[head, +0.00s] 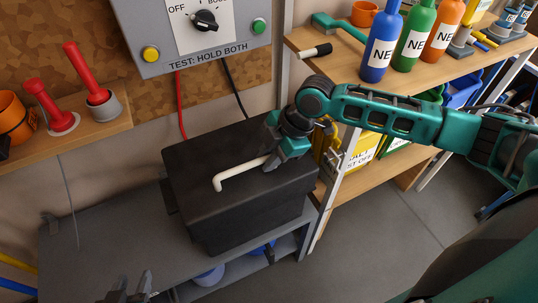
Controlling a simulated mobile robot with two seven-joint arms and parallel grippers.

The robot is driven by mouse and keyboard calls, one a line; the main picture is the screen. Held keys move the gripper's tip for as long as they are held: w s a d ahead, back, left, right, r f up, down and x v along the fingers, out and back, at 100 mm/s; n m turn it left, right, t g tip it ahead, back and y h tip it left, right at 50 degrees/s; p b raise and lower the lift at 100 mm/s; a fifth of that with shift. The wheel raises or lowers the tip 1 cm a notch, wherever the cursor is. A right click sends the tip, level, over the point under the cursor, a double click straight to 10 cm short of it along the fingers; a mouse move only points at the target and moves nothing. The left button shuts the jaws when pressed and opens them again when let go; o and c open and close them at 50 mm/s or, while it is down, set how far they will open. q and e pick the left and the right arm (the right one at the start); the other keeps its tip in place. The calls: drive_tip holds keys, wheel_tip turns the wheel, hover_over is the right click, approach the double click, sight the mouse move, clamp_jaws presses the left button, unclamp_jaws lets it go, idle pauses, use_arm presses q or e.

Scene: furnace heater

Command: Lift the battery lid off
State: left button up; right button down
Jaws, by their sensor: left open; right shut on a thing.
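The black battery box (250,218) stands on a grey bench, with its dark lid (200,160) on top. The lid looks seated, though I cannot make out its seam clearly. A cream bent handle (224,178) lies across the lid. My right gripper (271,162) is shut on the handle's right end and hides that end. My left gripper (130,292) is open and empty at the bottom edge, in front of the bench and well apart from the box; only its tips show.
A grey control box (190,40) hangs above, with red and black cables running down behind the battery. A wooden shelf (335,65) with bottles stands right. A left wooden ledge (95,125) holds red-handled things. Bare bench top (100,240) lies left of the battery.

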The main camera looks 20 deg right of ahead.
drive_tip(key=shift+r, duration=0.15)
drive_tip(key=shift+r+p, duration=1.4)
drive_tip(key=shift+p, duration=0.15)
drive_tip(key=shift+w+r, duration=0.1)
drive_tip(key=shift+r, duration=0.05)
